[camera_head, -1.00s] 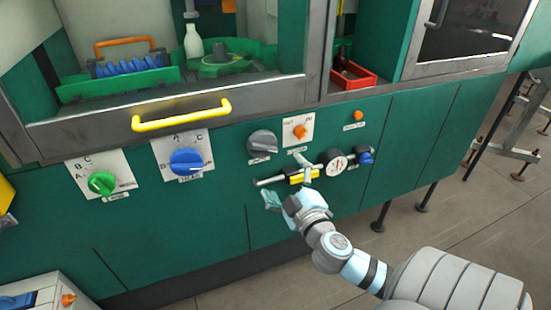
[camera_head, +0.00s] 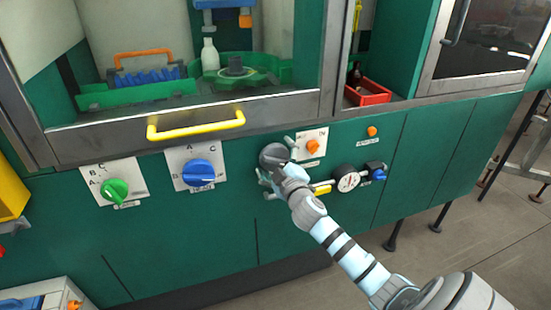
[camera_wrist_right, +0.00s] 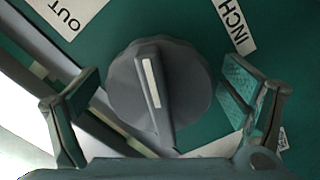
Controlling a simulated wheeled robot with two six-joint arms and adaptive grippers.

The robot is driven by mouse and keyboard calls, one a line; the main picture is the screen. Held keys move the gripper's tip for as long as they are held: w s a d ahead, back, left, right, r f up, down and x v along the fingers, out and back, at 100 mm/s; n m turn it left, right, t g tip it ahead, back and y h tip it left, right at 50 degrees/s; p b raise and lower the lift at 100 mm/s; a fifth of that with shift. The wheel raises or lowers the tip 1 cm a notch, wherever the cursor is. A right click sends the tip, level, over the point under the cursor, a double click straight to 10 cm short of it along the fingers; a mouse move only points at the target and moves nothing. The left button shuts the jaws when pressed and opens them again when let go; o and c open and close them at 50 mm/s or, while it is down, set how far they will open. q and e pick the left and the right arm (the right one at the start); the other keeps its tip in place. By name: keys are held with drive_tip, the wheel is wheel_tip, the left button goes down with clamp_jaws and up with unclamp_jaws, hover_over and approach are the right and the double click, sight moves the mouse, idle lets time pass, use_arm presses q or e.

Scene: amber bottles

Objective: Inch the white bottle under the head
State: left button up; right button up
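The white bottle (camera_head: 210,54) stands upright behind the machine's window, beside the green star-shaped wheel (camera_head: 235,72). The blue head (camera_head: 222,5) is above and slightly right of it, partly cut off by the frame. My right gripper (camera_head: 276,160) is at the grey knob (camera_head: 272,154) on the green front. In the right wrist view the open fingers (camera_wrist_right: 160,85) stand on both sides of the grey knob (camera_wrist_right: 185,90), with gaps showing. The knob's white line points up, between the labels OUT (camera_wrist_right: 72,15) and INCH (camera_wrist_right: 235,22). My left gripper is not in view.
A blue knob (camera_head: 198,173) and a green knob (camera_head: 114,190) sit left of the grey knob. An orange switch (camera_head: 313,146), a gauge (camera_head: 347,178) and a yellow-sleeved valve (camera_head: 321,189) are close on its right. A yellow handle (camera_head: 196,125) juts out above.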

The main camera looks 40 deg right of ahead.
drive_tip(key=c, duration=1.1)
drive_tip(key=shift+m, duration=0.4)
drive_tip(key=o, duration=1.1)
drive_tip(key=shift+o, duration=0.2)
drive_tip(key=v, duration=1.2)
